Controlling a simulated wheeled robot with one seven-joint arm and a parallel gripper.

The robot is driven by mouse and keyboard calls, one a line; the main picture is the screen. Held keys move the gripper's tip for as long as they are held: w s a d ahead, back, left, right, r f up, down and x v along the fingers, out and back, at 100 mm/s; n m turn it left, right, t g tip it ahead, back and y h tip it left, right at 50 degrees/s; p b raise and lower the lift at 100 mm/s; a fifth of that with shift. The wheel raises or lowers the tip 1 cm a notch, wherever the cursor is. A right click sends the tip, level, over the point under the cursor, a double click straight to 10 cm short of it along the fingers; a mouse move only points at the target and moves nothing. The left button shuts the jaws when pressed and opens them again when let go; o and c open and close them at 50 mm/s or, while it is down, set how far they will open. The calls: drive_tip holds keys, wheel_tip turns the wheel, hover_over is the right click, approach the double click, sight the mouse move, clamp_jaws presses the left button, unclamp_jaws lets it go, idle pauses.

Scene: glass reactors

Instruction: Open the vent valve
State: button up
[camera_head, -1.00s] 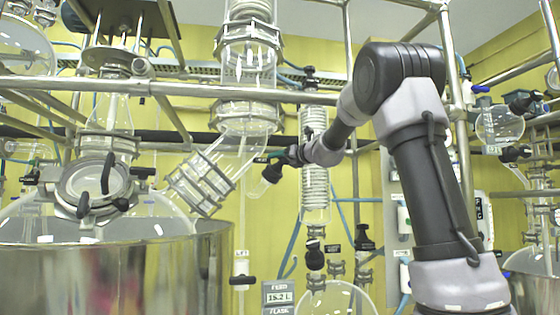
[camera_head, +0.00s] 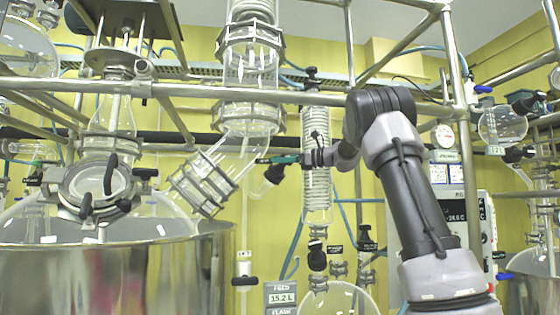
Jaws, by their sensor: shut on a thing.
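The vent valve (camera_head: 283,159) appears as a slim teal part on the side of the glass line, just right of the slanted glass elbow. A short clear glass stub (camera_head: 262,187) with a dark fitting hangs just below it. My gripper (camera_head: 302,158) reaches in from the right, roughly level, and is shut on the right end of the vent valve. The fingers are small and dark here, so their exact contact is hard to see.
A coiled glass condenser (camera_head: 317,190) stands upright right beside and behind my gripper. A metal frame rail (camera_head: 250,97) runs above. The slanted clamped glass elbow (camera_head: 203,183) is close on the left. A steel vessel (camera_head: 115,280) fills the lower left.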

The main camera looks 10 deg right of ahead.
drive_tip(key=n+g, duration=0.1)
drive_tip(key=n, duration=0.1)
drive_tip(key=n+g, duration=0.3)
drive_tip(key=shift+s+f+n+g, duration=0.2)
drive_tip(key=shift+s+n+g, duration=0.05)
drive_tip(key=shift+n+g, duration=0.15)
drive_tip(key=shift+s+a+f+n+g, duration=0.1)
drive_tip(key=shift+s+n+g, duration=0.05)
drive_tip(key=shift+n+g, duration=0.65)
drive_tip(key=shift+s+f+n+g, duration=0.15)
drive_tip(key=shift+n+g, duration=0.45)
drive_tip(key=shift+n, duration=0.4)
drive_tip(key=shift+r+h, duration=0.1)
drive_tip(key=shift+h, duration=0.2)
drive_tip(key=o, duration=1.4)
